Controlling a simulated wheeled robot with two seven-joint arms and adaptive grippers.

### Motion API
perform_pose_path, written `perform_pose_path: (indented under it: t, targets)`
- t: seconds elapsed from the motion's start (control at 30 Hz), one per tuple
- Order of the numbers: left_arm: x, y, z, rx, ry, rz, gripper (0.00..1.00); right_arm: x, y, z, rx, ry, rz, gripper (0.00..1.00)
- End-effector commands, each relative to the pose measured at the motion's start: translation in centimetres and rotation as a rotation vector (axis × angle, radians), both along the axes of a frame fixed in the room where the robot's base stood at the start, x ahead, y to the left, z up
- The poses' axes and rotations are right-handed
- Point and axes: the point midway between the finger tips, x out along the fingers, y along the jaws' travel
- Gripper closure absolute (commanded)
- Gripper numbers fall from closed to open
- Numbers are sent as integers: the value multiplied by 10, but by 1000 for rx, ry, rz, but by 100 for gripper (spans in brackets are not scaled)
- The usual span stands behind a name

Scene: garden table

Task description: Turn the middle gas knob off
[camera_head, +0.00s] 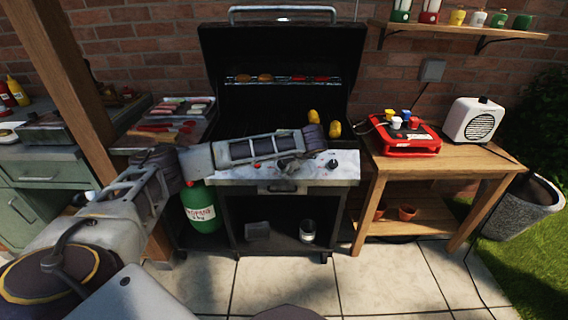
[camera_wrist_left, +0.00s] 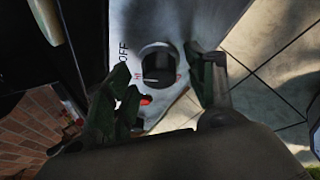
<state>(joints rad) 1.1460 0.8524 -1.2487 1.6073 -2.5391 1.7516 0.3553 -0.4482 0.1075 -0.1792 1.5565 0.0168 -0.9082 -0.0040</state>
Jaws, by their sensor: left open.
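The grill's pale control panel (camera_head: 230,174) runs across its front below the open lid. In the head view my left gripper (camera_head: 288,164) is at the panel's middle and largely hides the knob there. A right knob (camera_head: 332,164) shows clear of it. My right gripper is not in view.
A small red part (camera_wrist_left: 145,99) shows beside the knob. A green gas bottle (camera_head: 201,208) stands under the left side. A wooden table (camera_head: 450,162) with a red case (camera_head: 409,146) and a white speaker (camera_head: 473,121) is at right.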

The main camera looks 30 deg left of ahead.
Motion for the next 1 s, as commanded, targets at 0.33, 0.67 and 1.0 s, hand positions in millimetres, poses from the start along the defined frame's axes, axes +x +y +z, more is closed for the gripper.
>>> perform_pose_path:
  t: [0.33, 0.67, 1.0]
  targets:
    - [-9, -22, 27, -2, -3, -4, 44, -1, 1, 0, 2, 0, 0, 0]
    - [-23, -51, 64, -1, -2, -2, 44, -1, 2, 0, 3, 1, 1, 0]
    - [-31, -68, 87, 0, -1, -1, 44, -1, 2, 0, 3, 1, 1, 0]
